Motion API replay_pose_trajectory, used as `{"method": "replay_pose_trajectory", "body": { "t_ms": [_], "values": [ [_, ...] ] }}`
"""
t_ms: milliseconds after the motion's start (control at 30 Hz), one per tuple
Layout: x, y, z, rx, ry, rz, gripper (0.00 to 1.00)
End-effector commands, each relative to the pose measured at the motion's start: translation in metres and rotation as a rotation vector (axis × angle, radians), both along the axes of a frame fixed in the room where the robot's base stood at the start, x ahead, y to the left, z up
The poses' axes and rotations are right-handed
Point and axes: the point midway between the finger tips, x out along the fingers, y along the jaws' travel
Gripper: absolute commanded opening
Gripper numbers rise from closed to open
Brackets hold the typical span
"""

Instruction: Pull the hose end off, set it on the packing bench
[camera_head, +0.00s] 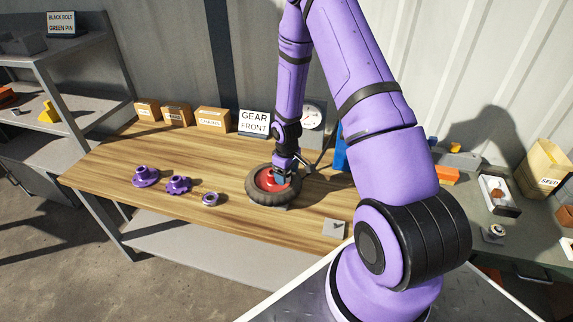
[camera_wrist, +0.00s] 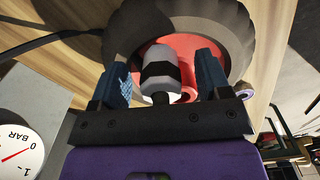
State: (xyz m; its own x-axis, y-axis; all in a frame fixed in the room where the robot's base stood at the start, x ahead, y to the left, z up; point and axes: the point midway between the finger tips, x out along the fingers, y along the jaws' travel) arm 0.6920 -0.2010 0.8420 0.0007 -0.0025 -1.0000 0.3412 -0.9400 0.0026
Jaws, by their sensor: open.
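A black-tyred wheel with a red hub (camera_head: 258,192) lies flat on the wooden bench (camera_head: 225,160). My gripper (camera_head: 282,178) reaches down over its hub. In the wrist view my gripper (camera_wrist: 162,64) is open, with one blue finger on each side of a white, grey and black cylindrical fitting (camera_wrist: 158,72), which looks like the hose end. The fitting stands over the red hub; whether the fingers touch it I cannot tell. A dark hose (camera_wrist: 45,42) runs in from the left. Which surface is the packing bench is not labelled in view.
Purple parts (camera_head: 145,176) and a small metal ring (camera_head: 210,199) lie left of the wheel. Boxes, a GEAR FRONT sign (camera_head: 254,123) and a gauge (camera_head: 312,115) reading about zero stand behind. A grey bench (camera_head: 470,222) at right holds a tray and a seed bag (camera_head: 545,167).

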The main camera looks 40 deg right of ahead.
Motion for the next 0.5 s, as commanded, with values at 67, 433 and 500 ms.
{"method": "replay_pose_trajectory", "body": {
  "t_ms": [67, 433, 500],
  "values": [
    [-0.0001, 0.0000, -0.0059, 0.000, 0.001, 0.000, 0.70],
    [0.0000, 0.0001, -0.0108, 0.000, 0.000, 0.000, 0.70],
    [-0.0002, 0.0001, -0.0107, 0.000, 0.000, 0.000, 0.59]
  ]
}}
